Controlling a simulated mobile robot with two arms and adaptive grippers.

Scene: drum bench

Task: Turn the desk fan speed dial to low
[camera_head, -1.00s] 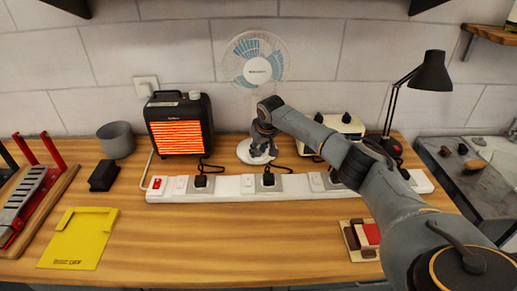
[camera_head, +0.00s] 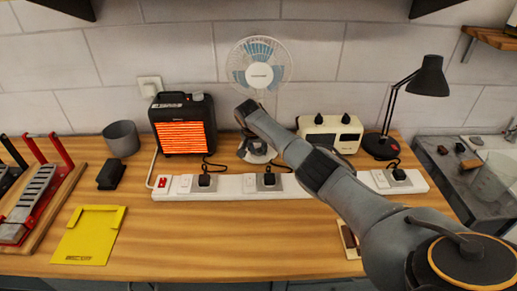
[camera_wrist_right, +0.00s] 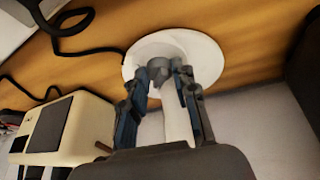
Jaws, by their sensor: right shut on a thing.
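The desk fan (camera_head: 259,65) stands upright at the back of the bench, with a caged blue-bladed head on a white stand. Its round white base also shows in the right wrist view (camera_wrist_right: 205,62). A grey speed dial (camera_wrist_right: 157,68) sits on this base. My right gripper (camera_wrist_right: 170,80) is at the base, with its two fingers shut on the dial. In the head view my right gripper (camera_head: 254,146) and wrist cover the dial and part of the stand. The dial's markings cannot be read. My left gripper is not in view.
A glowing heater (camera_head: 183,125) stands left of the fan, and a cream appliance (camera_head: 329,133) and black lamp (camera_head: 431,78) to its right. A white power strip (camera_head: 330,186) with plugs runs in front. A yellow tray (camera_head: 88,236) lies front left. The front middle is clear.

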